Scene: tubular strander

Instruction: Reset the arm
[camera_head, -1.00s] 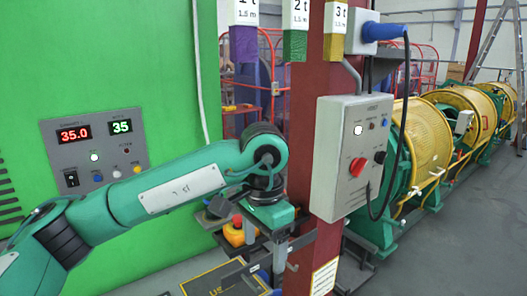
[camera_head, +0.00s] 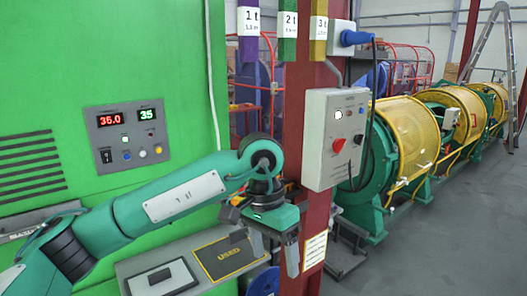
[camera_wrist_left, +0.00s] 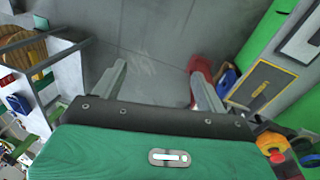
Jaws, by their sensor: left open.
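My left arm (camera_head: 185,198) reaches in from the left in the head view, teal with a white plate, its wrist in front of the green cabinet and the red post. My left gripper (camera_head: 275,254) hangs below the wrist with its two grey fingers apart, pointing down, empty. In the left wrist view the gripper (camera_wrist_left: 157,76) shows its fingers spread over bare grey floor, with nothing between them. My right gripper is in neither view.
A grey bench (camera_head: 130,268) with a yellow-edged "USED" mat (camera_head: 228,257) lies left of the gripper. The red post (camera_head: 302,120) carries a grey control box (camera_head: 334,138). Yellow-guarded machine drums (camera_head: 412,135) stand at right. An orange-and-red button unit (camera_wrist_left: 273,147) shows in the left wrist view.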

